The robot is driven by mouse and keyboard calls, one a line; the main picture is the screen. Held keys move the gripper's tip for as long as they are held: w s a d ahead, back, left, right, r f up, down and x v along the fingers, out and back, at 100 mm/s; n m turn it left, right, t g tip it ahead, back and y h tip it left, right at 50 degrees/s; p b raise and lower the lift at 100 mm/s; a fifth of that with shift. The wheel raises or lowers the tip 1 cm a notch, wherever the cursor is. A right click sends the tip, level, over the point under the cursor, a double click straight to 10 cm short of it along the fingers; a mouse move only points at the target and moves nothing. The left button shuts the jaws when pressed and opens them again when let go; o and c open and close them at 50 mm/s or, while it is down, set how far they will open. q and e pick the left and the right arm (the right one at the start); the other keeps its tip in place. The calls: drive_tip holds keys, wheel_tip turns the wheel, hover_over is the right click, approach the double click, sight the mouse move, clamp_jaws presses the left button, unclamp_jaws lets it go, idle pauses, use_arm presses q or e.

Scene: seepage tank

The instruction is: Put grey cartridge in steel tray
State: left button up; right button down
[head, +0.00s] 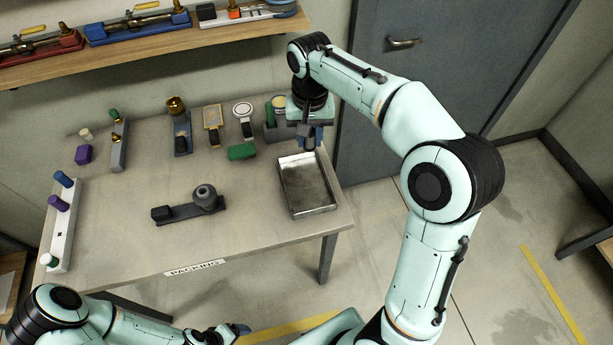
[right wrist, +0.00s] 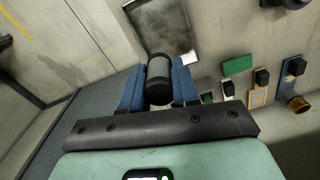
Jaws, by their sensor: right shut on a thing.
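The grey cartridge (right wrist: 160,77), a short cylinder with dark ends, is held between the blue fingers of my right gripper (right wrist: 158,88). In the head view my right gripper (head: 310,135) is at the back right of the table, with the dark cartridge end (head: 309,143) just showing below it. The steel tray (head: 331,209) is a shallow, empty rectangle at the table's right side, in front of the gripper. The tray also shows in the right wrist view (right wrist: 194,57), beyond the cartridge, which is outside it. My left gripper (head: 238,330) is at the bottom edge, its jaws unclear.
A green block (head: 241,152) lies left of the tray. A dark holder with a grey round part (head: 205,197) is mid-table. Several small fixtures line the back, and a white rack (head: 63,225) is at left. A wooden shelf (head: 150,43) is above. Front table space is clear.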

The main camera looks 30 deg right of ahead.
wheel_tip(320, 180, down, 15)
drive_tip(key=shift+s+b, duration=0.1)
drive_tip(key=shift+b, duration=0.9)
use_arm(q)
drive_tip(key=shift+s+f, duration=1.45)
drive_tip(key=shift+f, duration=0.15)
use_arm(e)
drive_tip(key=shift+f, duration=2.35)
drive_tip(key=shift+f, duration=0.25)
use_arm(q)
drive_tip(key=shift+s+f, duration=0.1)
use_arm(e)
drive_tip(key=c, duration=0.8)
unclamp_jaws()
drive_tip(key=shift+r, duration=0.1)
